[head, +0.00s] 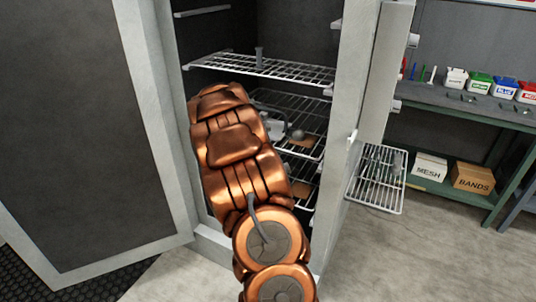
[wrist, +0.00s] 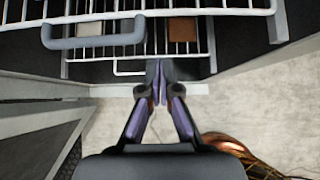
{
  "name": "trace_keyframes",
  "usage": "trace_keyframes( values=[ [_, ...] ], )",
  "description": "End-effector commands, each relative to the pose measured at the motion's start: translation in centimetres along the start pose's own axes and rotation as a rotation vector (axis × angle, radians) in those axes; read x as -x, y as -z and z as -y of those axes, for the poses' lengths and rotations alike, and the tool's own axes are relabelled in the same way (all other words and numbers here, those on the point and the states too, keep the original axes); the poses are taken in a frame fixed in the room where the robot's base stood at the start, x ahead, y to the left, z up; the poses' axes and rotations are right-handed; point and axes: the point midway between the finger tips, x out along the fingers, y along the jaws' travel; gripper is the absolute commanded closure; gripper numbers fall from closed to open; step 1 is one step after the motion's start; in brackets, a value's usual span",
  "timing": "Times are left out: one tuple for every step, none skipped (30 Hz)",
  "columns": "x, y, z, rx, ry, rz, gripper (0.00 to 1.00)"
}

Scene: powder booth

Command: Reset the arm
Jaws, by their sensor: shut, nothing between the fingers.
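My gripper (wrist: 157,85) is in the middle of the wrist view, its two fingers closed together at the tips with nothing between them. It is by the front of the open cabinet's wire racks. In the head view my copper-coloured arm reaches up and left across the cabinet opening and hides part of the racks. The gripper itself is mostly hidden behind the arm there.
The open cabinet holds an upper wire rack (head: 280,71) and lower racks with small brown pieces (head: 301,144). A wire shelf (head: 375,182) sticks out at right. A green bench (head: 450,185) carries bins and boxes. Concrete floor (head: 380,255) is clear at front right.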

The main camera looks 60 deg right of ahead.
Motion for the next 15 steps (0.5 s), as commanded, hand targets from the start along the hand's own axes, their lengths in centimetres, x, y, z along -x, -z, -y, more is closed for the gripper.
trace_keyframes(
  values=[
    [0.7,0.1,-0.1,0.0,-0.003,0.002,1.0],
    [1.0,0.1,-0.1,0.0,-0.003,0.001,1.0],
    [1.4,0.2,-0.2,0.0,-0.004,0.0,1.0],
    [1.8,0.1,-0.1,0.0,-0.004,-0.001,1.0],
    [2.0,0.1,-0.1,-0.001,-0.003,-0.001,1.0],
    [2.4,0.1,-0.1,-0.001,-0.002,-0.001,1.0],
    [2.7,0.1,-0.1,-0.001,-0.002,0.0,1.0],
    [3.0,0.1,-0.1,0.0,-0.001,0.0,1.0],
    [3.2,0.1,0.0,0.0,-0.001,0.0,1.0],
    [3.4,0.1,0.0,0.0,0.0,0.0,1.0],
    [3.5,0.1,0.0,0.001,0.0,0.0,1.0],
    [3.6,0.1,0.0,0.001,0.001,-0.001,1.0],
    [3.7,0.1,0.1,0.001,0.001,-0.001,1.0],
    [3.8,0.1,0.1,0.001,0.002,-0.001,1.0],
    [3.8,0.1,0.1,0.001,0.002,-0.002,1.0]
  ],
)
